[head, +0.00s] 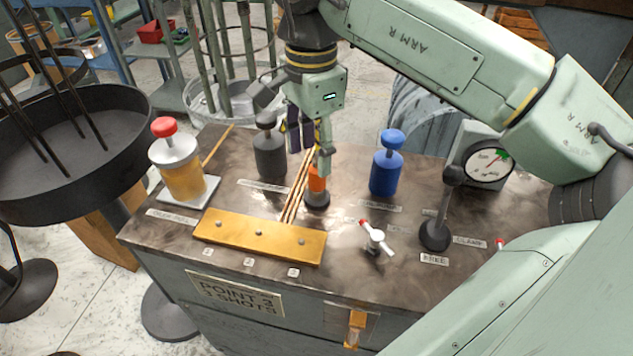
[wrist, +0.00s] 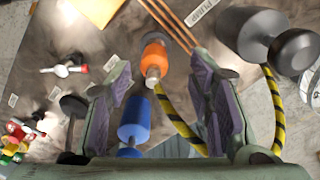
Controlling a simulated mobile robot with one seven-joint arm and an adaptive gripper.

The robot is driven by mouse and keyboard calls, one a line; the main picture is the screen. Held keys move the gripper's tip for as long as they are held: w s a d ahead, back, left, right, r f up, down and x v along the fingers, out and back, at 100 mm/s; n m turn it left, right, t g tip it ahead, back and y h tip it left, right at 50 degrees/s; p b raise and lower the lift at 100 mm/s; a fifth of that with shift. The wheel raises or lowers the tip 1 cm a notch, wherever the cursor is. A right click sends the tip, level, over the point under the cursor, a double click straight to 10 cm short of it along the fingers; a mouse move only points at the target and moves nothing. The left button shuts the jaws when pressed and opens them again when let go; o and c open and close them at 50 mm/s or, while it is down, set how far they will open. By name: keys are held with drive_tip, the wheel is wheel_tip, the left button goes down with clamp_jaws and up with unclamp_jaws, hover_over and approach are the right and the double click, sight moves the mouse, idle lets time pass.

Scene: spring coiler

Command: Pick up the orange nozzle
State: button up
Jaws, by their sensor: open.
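The orange nozzle (head: 317,181) stands on a dark round base (head: 316,200) near the middle of the metal bench top. In the wrist view the nozzle (wrist: 154,56) shows its orange body and a pale metal tip, lying ahead of and between the two fingers. My gripper (head: 311,152) is just above the nozzle in the head view and partly hides its top. I cannot tell whether a finger touches the nozzle.
Copper rods (head: 297,187) lie just left of the nozzle. A dark bottle (head: 269,155) stands behind left and a blue bottle (head: 386,172) to the right. A white valve with a red handle (head: 376,240) and a brass bar (head: 258,236) are in front. A yellow-black striped hose (wrist: 176,118) runs close by.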

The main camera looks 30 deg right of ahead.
sight(317, 182)
drive_tip(key=f, duration=0.2)
drive_tip(key=f+p, duration=0.1)
drive_tip(key=f, duration=0.1)
drive_tip(key=shift+s+d+f, duration=0.1)
drive_tip(key=shift+s+d, duration=0.05)
drive_tip(key=shift+s, duration=0.25)
drive_tip(key=shift+f, duration=0.65)
drive_tip(key=shift+c, duration=0.5)
clamp_jaws()
drive_tip(key=shift+w, duration=0.1)
